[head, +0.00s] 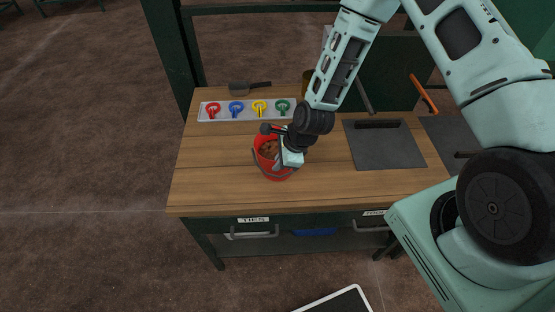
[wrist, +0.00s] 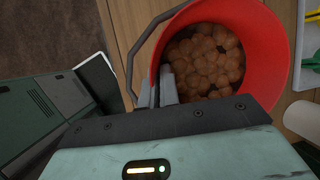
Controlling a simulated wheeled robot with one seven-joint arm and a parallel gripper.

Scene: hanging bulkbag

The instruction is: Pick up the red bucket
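The red bucket (head: 267,168) is near the front middle of the wooden workbench and holds many brown round pieces. It appears to stand on the bench top. My gripper (head: 289,160) is at its right side in the head view and hides part of it. In the wrist view the bucket (wrist: 262,40) opens toward the camera. The fingers of my gripper (wrist: 158,88) are close together at its rim, one inside and one outside, with the thin wall between them. The dark wire handle (wrist: 140,45) hangs down outside the bucket, just beside the fingers.
A grey tray (head: 205,117) with red, blue, yellow and green ring-handled items lies behind the bucket. A dark scoop (head: 248,88) lies behind it. A dark flat plate (head: 383,148) is at right. The bench's left part is clear.

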